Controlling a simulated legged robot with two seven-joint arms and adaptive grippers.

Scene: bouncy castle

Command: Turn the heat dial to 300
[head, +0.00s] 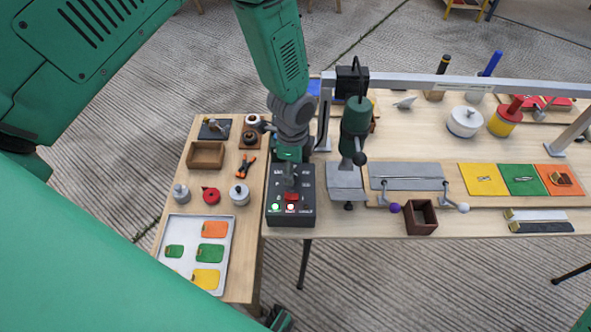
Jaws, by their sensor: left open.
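A black control box (306,196) stands near the front edge of the main table. Its top has small white markings, a red switch (291,197) and lit indicators along the front. My left gripper (290,182) reaches down over the middle of the box, just behind the red switch. The gripper is open. The heat dial cannot be made out; my gripper covers the middle of the panel. I cannot tell whether the fingers touch anything. The markings are too small to read. My right gripper is not in view.
A green press (355,130) stands close right of the box. Left are a wooden tray (206,154), several small round pots and a metal tray (166,252) with coloured tags. A grey overhead bar (450,82) spans the right table. Coloured plates lie at right.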

